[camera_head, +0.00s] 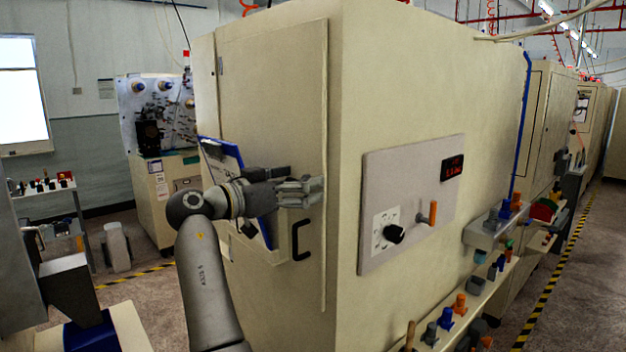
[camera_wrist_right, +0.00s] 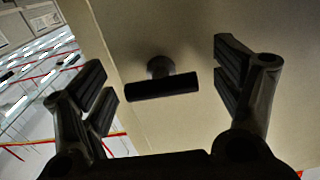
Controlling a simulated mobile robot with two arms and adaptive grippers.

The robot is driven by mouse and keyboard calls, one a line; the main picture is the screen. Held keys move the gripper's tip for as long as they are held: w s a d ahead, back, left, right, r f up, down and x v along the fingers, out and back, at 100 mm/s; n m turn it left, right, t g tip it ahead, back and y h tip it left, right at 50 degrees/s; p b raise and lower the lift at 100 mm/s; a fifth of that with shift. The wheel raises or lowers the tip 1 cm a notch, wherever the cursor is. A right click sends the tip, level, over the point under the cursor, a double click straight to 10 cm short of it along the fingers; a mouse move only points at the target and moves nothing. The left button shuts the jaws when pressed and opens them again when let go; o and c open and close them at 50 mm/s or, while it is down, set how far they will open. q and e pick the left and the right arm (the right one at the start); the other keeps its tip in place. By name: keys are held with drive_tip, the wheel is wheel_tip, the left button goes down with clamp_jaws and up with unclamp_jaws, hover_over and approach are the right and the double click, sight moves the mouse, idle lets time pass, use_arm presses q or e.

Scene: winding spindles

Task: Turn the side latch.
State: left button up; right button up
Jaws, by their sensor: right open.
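The side latch (camera_wrist_right: 162,87) shows in the right wrist view as a short black bar on a round stem, standing out from a cream panel. My right gripper (camera_wrist_right: 163,85) is open, with one finger on each side of the latch and a gap on both sides. In the head view my right gripper (camera_head: 305,190) is at the door side of the cream cabinet (camera_head: 400,80), above a black C-shaped handle (camera_head: 301,240). The latch cannot be made out there; the gripper seems to cover it. My left gripper is not in view.
A grey control panel (camera_head: 385,180) with a black knob (camera_head: 394,234) and an orange-handled switch (camera_head: 432,212) is on the adjoining cabinet face. A blue clipboard (camera_head: 222,155) is behind my wrist. Spindle rails (camera_head: 480,285) run along the right.

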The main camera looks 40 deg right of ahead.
drive_tip(key=shift+a+r, duration=0.1)
drive_tip(key=shift+a, duration=0.25)
drive_tip(key=shift+c, duration=0.2)
drive_tip(key=shift+d, duration=0.1)
drive_tip(key=c, duration=1.1)
drive_tip(key=shift+o, duration=0.2)
